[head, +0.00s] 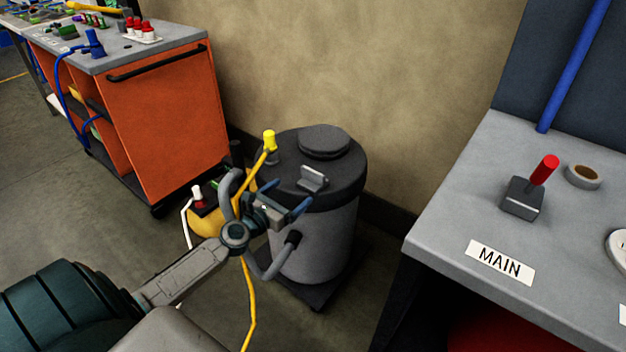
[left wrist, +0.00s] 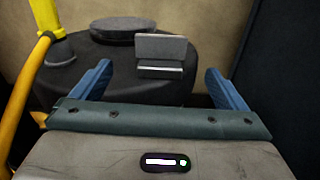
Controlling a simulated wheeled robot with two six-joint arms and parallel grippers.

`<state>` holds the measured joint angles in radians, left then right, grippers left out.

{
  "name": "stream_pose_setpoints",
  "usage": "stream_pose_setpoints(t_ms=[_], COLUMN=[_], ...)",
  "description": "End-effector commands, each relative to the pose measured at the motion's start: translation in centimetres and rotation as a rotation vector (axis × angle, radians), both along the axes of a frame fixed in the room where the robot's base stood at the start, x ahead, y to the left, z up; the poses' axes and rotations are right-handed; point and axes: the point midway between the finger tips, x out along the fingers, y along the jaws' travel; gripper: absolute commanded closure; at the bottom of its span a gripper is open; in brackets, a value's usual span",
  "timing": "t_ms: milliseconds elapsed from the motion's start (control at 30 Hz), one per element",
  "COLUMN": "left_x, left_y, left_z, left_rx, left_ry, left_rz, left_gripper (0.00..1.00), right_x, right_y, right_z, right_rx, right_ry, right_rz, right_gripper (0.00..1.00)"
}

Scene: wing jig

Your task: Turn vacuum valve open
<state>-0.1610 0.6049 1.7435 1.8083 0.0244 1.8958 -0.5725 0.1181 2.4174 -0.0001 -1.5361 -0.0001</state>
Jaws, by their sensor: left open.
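A red-handled lever on a small dark grey block (head: 522,197) stands on the grey bench at the right, near a "MAIN" label (head: 499,262). Its red handle leans up and to the right. I cannot tell whether this is the vacuum valve or which way it is set. My left gripper (head: 298,188) is open and empty, in front of a grey drum with a dark lid (head: 318,240). In the left wrist view a grey metal latch (left wrist: 160,52) on the drum shows between its blue fingers (left wrist: 158,76). My left gripper is well left of the red lever. My right gripper is not in view.
A yellow hose with a yellow fitting (head: 269,142) rises beside the drum, close to my left gripper. An orange cart (head: 165,115) stands at the left. A tape roll (head: 584,176) and a blue pipe (head: 575,65) are near the lever. The bench edge lies between drum and lever.

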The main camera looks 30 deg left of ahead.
Motion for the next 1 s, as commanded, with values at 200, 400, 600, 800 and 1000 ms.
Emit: stream_pose_setpoints(t_ms=[200,400,600,800,1000], left_x=[1.7,5.1,8.5,10.4,10.9], left_y=[-0.2,-0.5,-0.8,-0.9,-1.0], left_z=[0.9,0.9,0.8,0.6,0.5], left_rx=[-0.042,-0.042,-0.038,-0.036,-0.035], left_ry=[-0.012,-0.012,-0.010,-0.008,-0.007], left_rz=[-0.001,-0.001,-0.003,-0.003,-0.003], left_gripper=[0.05,0.05,0.05,0.05,0.05], right_x=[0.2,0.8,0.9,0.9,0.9], right_y=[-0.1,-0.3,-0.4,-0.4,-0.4], right_z=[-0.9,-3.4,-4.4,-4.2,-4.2], right_rx=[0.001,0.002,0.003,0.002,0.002], right_ry=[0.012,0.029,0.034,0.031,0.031], right_rz=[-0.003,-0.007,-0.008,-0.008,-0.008], right_gripper=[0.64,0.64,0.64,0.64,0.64])
